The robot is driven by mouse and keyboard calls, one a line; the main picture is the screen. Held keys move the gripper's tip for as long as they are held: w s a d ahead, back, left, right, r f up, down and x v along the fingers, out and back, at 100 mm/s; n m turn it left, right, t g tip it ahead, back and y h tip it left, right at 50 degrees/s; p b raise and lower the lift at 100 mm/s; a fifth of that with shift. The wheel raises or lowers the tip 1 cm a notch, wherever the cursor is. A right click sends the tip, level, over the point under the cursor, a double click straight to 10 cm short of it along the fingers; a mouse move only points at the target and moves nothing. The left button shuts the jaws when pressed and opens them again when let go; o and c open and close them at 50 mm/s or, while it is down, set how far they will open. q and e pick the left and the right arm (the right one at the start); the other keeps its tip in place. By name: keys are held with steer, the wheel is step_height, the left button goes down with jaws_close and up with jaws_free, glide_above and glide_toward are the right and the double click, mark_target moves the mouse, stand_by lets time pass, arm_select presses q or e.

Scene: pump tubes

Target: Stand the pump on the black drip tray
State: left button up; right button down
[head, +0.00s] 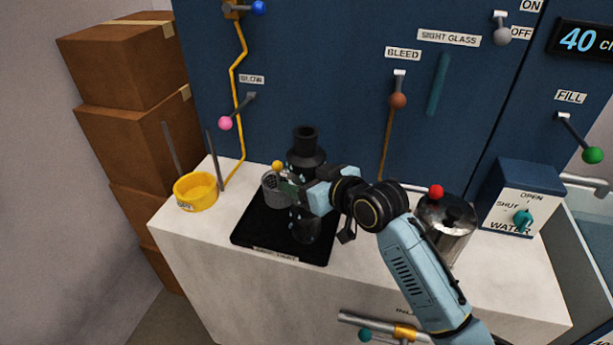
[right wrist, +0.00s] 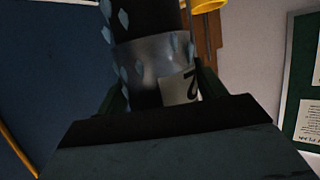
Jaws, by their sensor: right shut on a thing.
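The pump (head: 306,160) is a dark upright cylinder with a narrower black neck and pale blue diamond marks. My right gripper (head: 303,194) is shut on its body. In the right wrist view the pump (right wrist: 140,60) stands between the fingers, with a grey band and a white label reading 2. The black drip tray (head: 254,232) lies flat on the counter. The pump's lower end shows below the gripper, over the tray; I cannot tell whether it touches. The gripper hides the pump's middle. My left gripper is out of view.
A grey perforated cup (head: 275,192) stands at the tray's back left, close to the pump. A yellow round container (head: 196,192) sits at the counter's left. A metal pot (head: 447,225) and a blue water box (head: 519,199) stand right. Cardboard boxes (head: 125,65) are stacked left.

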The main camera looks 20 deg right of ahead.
steer(key=shift+w+r, duration=0.1)
steer(key=shift+r, duration=0.3)
steer(key=c, duration=0.6)
jaws_free()
steer(key=shift+f, duration=0.5)
steer(key=o, duration=0.4)
steer(key=shift+s+r, duration=0.2)
steer(key=shift+s, duration=0.05)
steer(key=p+v, duration=0.1)
steer(key=v, duration=1)
steer(key=shift+s+d, duration=0.2)
steer(key=shift+s, duration=0.15)
steer(key=shift+r, duration=0.1)
